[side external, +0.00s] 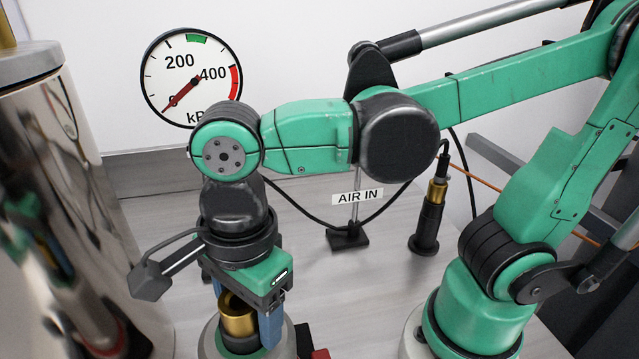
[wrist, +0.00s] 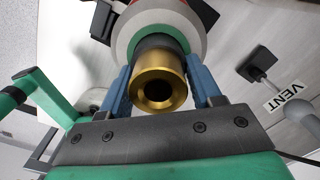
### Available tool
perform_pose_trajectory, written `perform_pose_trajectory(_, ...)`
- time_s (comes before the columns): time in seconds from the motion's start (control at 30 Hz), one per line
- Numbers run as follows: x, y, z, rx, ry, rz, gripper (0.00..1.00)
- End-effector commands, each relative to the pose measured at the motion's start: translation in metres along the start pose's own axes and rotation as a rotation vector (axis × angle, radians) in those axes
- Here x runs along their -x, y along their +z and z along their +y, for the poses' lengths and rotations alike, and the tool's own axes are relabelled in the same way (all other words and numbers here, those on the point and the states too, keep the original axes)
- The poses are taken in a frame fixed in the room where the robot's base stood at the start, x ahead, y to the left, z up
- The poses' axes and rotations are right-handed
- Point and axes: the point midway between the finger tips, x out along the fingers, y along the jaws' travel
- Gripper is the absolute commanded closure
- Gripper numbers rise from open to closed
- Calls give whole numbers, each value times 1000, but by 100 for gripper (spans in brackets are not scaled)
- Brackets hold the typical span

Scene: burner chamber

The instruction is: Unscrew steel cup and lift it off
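My gripper (side external: 245,318) points down at the lower left, with one blue finger on each side of an upright brass-topped fitting (side external: 238,318). In the wrist view, the brass ring with its dark round bore (wrist: 158,91) lies between the two blue fingers (wrist: 159,75). The fingertips reach beside the dark collar below the brass; I cannot tell whether they press on it. The fitting stands on a pale round base (wrist: 122,45). I cannot make out a separate steel cup. A large polished steel vessel (side external: 95,190) stands at the left edge.
A pressure gauge (side external: 191,77) on the back wall points near its low end. An "AIR IN" sign (side external: 357,196) stands on the bench behind. A black and brass connector (side external: 430,215) stands to its right. A "VENT" sign (wrist: 285,97) shows at the right in the wrist view.

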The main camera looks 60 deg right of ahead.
Motion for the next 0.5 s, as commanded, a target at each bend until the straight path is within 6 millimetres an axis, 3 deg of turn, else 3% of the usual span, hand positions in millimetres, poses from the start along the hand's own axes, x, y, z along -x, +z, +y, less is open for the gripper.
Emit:
perform_pose_trajectory(0.03,0,0,0,0,0,0,60)
perform_pose_trajectory(0.17,0,0,0,1,0,0,97)
perform_pose_trajectory(0.2,0,0,0,1,0,0,100)
perform_pose_trajectory(0.5,0,0,-1,70,4,-3,100)
